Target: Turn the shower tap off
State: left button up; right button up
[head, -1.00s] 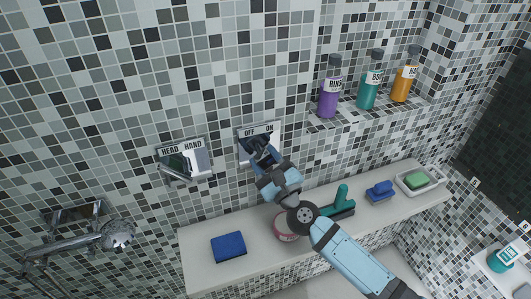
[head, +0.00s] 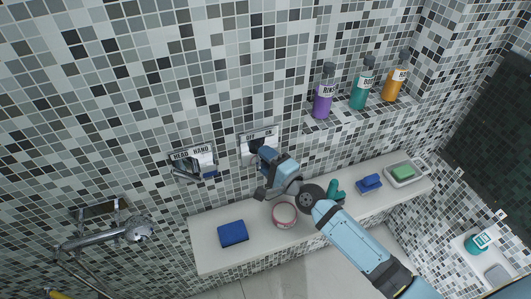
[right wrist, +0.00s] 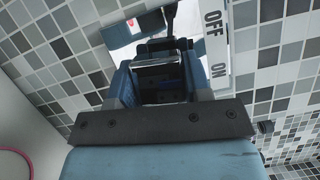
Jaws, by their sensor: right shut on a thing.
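The shower tap is a wall plate (head: 245,152) marked OFF on the left and ON on the right in the head view. Its plate also shows in the right wrist view (right wrist: 214,45). My right gripper (head: 257,148) is at the plate, shut on the tap handle. In the right wrist view, a dark piece of the handle (right wrist: 171,14) shows just beyond my fingers (right wrist: 160,55). The gripper hides most of the handle in the head view, so its exact setting is hard to read. My left gripper is not in view.
A HEAD/HAND control (head: 193,160) is on the wall to the left, with a shower head (head: 138,230) further left. Below is a ledge (head: 200,235) with a blue cloth (head: 233,233), a round tin (head: 284,214) and a soap dish (head: 405,172). Bottles (head: 324,92) stand on the upper shelf.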

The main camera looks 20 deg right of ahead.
jog(key=shift+n, duration=0.4)
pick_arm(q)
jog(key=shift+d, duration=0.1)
pick_arm(e)
jog(key=shift+g, duration=0.3)
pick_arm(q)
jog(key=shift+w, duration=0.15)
pick_arm(e)
jog(key=shift+n, duration=0.3)
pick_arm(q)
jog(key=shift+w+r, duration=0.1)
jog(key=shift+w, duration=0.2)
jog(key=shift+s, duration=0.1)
pick_arm(e)
jog(key=o, duration=0.9)
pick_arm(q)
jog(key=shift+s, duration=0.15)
